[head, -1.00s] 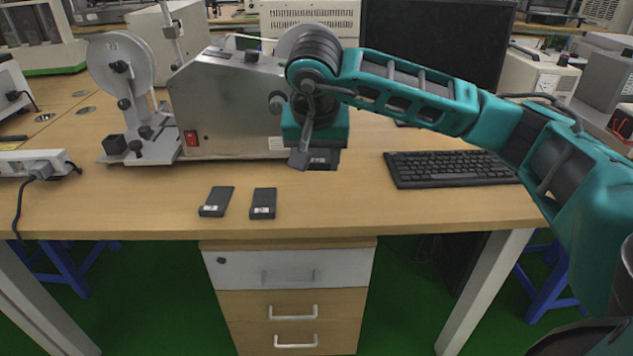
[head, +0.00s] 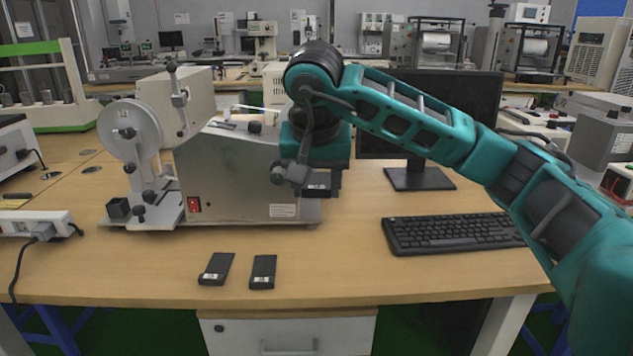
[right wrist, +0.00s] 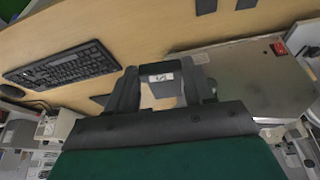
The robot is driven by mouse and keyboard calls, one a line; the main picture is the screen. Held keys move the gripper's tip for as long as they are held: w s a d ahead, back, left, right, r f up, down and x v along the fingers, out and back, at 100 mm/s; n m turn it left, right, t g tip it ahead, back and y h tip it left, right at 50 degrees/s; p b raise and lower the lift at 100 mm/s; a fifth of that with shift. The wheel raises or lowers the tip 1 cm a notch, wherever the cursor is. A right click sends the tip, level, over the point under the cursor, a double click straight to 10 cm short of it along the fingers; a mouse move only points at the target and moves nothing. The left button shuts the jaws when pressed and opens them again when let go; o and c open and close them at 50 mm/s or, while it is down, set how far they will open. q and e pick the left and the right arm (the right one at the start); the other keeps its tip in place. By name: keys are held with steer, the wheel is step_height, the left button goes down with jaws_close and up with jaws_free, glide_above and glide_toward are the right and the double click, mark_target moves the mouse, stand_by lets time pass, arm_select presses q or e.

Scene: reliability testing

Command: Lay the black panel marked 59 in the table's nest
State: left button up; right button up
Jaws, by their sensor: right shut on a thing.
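My right gripper (head: 306,182) is shut on a black panel (head: 319,190) with a pale label, in front of the metal machine's right end. In the right wrist view the panel (right wrist: 160,69) sits between both fingers, above the table; its number is too small to read. Two more black panels, a left one (head: 216,268) and a right one (head: 263,271), lie apart near the table's (head: 400,285) front edge, with pale labels I cannot read. I cannot make out the nest in these views. My left gripper is not in view.
The metal machine with a reel (head: 235,175) stands at the left of the held panel. A keyboard (head: 450,233) and a monitor stand (head: 418,178) are to the right. A power strip (head: 38,224) lies at the far left. The table's front middle is clear around the two panels.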

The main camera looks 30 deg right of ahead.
steer(key=shift+f+b, duration=4.55)
steer(key=shift+f, duration=2.85)
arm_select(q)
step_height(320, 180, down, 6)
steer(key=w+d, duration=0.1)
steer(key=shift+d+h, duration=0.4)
arm_select(e)
steer(key=shift+f, duration=1.05)
